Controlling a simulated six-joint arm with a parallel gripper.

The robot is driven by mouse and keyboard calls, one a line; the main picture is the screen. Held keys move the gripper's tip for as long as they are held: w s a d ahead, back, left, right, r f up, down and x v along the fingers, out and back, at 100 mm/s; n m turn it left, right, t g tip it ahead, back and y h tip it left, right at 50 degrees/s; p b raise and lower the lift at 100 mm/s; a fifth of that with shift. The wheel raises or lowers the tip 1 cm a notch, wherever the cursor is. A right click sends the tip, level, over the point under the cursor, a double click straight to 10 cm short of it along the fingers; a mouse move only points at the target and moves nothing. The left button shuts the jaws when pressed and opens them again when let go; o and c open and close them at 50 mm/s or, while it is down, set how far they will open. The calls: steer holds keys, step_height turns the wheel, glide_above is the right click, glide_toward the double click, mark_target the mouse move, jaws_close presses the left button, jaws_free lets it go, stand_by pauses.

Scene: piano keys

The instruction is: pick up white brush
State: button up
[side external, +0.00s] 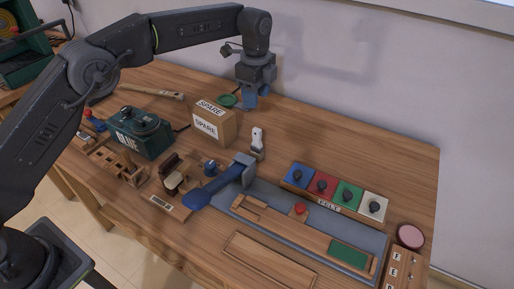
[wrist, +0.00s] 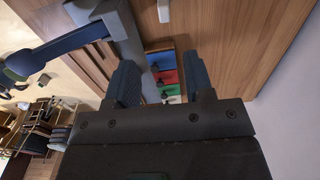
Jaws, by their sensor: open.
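The white brush (side external: 257,138) stands or leans on the wooden table, behind the grey-headed blue tool and right of the cardboard box. In the wrist view a narrow white piece at the top edge (wrist: 163,11) looks like the same brush, beyond my fingers. My gripper (side external: 249,103) is above the back of the table, behind and slightly left of the brush. Its blue fingers are apart and hold nothing; they also show in the wrist view (wrist: 158,88).
A cardboard box marked SPARE (side external: 214,122) stands left of the brush. A blue-handled tool (side external: 219,184) lies in front. A row of coloured knobbed blocks (side external: 334,190) is at right. A green round item (side external: 228,100) is beside my gripper. The wall is close behind.

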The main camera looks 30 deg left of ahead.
mark_target(257, 129)
steer(key=f, duration=0.9)
steer(key=shift+w+d+f, duration=0.15)
steer(key=shift+w+f, duration=0.05)
steer(key=shift+w+a+f, duration=0.1)
steer(key=shift+a+f, duration=0.05)
steer(key=shift+f, duration=1.2)
steer(key=shift+w+a+f, duration=0.1)
steer(key=shift+a+f, duration=0.05)
steer(key=shift+f, duration=1.15)
jaws_close()
